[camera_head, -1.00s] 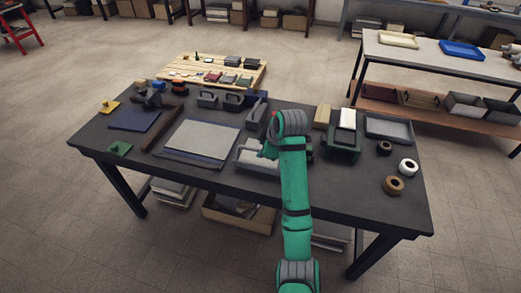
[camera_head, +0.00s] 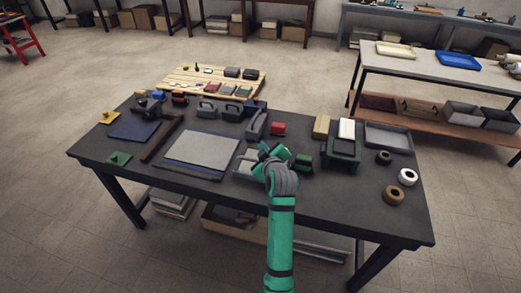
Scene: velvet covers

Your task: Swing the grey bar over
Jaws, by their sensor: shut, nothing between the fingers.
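A long grey bar-shaped piece (camera_head: 256,124) lies slantwise near the back middle of the dark table; it looks like the grey bar, though its joint or pivot cannot be made out. Two grey blocks with raised handles (camera_head: 218,112) stand left of it. My gripper (camera_head: 264,153) is over the middle of the table, nearer the front than the bar and apart from it in the picture. It looks shut and empty, but its fingertips are small and hard to see. My wrist partly hides a light grey tray (camera_head: 244,169).
Tape rolls (camera_head: 394,195) lie at the right. The front table strip is mostly clear.

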